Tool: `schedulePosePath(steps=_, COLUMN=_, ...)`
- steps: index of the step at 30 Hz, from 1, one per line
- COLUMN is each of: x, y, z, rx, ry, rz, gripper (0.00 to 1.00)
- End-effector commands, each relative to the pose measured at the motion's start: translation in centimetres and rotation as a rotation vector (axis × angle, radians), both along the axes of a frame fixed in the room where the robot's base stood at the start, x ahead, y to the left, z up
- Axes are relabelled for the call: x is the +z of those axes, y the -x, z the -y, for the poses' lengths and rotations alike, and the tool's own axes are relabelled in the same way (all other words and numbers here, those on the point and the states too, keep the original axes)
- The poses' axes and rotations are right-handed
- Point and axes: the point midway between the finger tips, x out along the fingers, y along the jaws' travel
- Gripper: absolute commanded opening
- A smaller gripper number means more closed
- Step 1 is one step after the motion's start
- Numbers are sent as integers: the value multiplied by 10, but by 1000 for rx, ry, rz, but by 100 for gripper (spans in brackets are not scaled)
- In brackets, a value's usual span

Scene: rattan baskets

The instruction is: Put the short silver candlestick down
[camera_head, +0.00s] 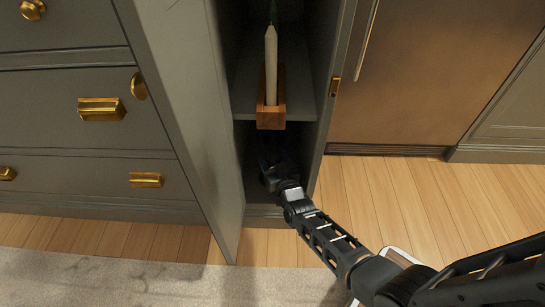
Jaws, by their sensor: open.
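My arm reaches into the dark lower compartment (260,208) of a narrow open grey cabinet. My gripper (270,165) is inside it, below the shelf, and is open. The gripper and compartment are dark, so its fingertips are hard to make out. I cannot make out the short silver candlestick; it may be hidden in the shadow or behind my gripper.
On the cabinet's shelf (300,103), above my gripper, a wooden block (271,112) stands with a white upright stick (271,65) at it. The cabinet door (190,90) is open at left. Drawers (75,120) with brass handles are farther left. Wooden floor is clear at right.

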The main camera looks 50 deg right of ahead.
Motion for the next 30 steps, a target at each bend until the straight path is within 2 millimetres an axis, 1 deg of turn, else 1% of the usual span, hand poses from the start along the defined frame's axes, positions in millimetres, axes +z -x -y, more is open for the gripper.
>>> schedulePosePath(steps=3, x=3, y=0, z=0, rx=0, ry=0, rz=0, gripper=63)
schedulePosePath(steps=5, x=4, y=7, z=-4, rx=1, ry=-1, rz=-3, gripper=63)
schedulePosePath(steps=8, x=5, y=21, z=-12, rx=2, ry=-2, rz=-5, gripper=63)
schedulePosePath(steps=15, x=6, y=65, z=-37, rx=2, ry=-1, rz=-4, gripper=63)
schedulePosePath(steps=18, x=5, y=81, z=-45, rx=1, ry=-1, rz=-4, gripper=63)
schedulePosePath(steps=21, x=4, y=92, z=-52, rx=1, ry=-1, rz=-2, gripper=63)
schedulePosePath(steps=25, x=4, y=101, z=-58, rx=1, ry=0, rz=0, gripper=63)
schedulePosePath(steps=30, x=3, y=105, z=-59, rx=0, ry=0, rz=0, gripper=63)
